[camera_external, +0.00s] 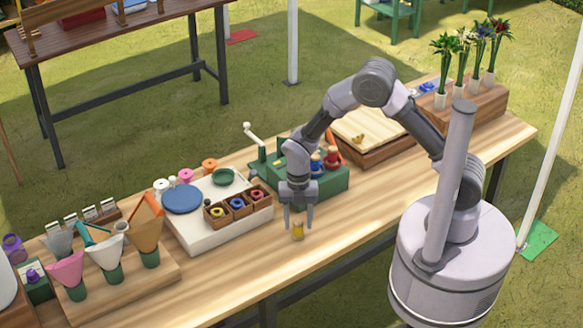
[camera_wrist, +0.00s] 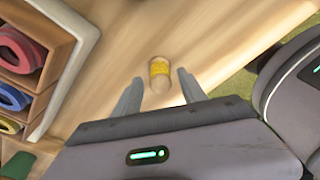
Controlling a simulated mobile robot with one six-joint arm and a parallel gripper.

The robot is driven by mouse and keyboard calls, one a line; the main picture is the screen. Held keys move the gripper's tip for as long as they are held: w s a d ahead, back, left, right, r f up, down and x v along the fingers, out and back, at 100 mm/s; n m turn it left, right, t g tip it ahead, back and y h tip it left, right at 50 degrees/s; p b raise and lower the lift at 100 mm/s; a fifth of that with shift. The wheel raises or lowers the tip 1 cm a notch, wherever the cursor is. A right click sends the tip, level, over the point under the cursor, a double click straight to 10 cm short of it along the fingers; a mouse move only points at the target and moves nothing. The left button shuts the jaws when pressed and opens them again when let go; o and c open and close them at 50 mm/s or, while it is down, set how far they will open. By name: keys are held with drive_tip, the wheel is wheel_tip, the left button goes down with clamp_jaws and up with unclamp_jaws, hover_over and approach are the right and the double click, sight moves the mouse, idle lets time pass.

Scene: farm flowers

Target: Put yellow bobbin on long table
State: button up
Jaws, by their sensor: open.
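The yellow bobbin (camera_external: 298,231) stands on the long table (camera_external: 340,228) near its front edge, in the middle of the table's length. It has pale ends and a yellow band. My gripper (camera_external: 298,222) points down just above the bobbin, with a finger to each side of it. In the wrist view the bobbin (camera_wrist: 160,75) lies between and a little beyond the tips of my open gripper (camera_wrist: 160,88). No contact between fingers and bobbin can be seen.
A wooden box (camera_external: 208,213) with coloured rolls stands on a white board (camera_external: 190,236) to the left. A green case (camera_external: 325,187) with red and blue bobbins is behind my gripper. Wrapped cones (camera_external: 107,250) stand far left. Bare table lies to the right.

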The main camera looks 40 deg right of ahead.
drive_tip(key=w+d+r+m+t+p, duration=0.1)
drive_tip(key=d+r+m+p, duration=0.15)
drive_tip(key=r, duration=0.65)
drive_tip(key=w+d+r+m+p, duration=0.1)
drive_tip(key=d+r+m, duration=0.25)
drive_tip(key=r, duration=0.55)
drive_tip(key=s+d+r+m+t+y, duration=0.25)
drive_tip(key=s+d+r+m, duration=0.25)
drive_tip(key=d+r+m, duration=0.55)
drive_tip(key=s+d+r+m+t, duration=0.1)
drive_tip(key=s+d+r+m, duration=0.1)
drive_tip(key=s+m, duration=0.3)
drive_tip(key=s+d+r+m+t+h, duration=0.1)
drive_tip(key=s+m, duration=0.4)
drive_tip(key=m, duration=0.7)
drive_tip(key=shift+s+d+r+t, duration=0.25)
drive_tip(key=shift+d+r+t, duration=0.55)
drive_tip(key=shift+d, duration=0.45)
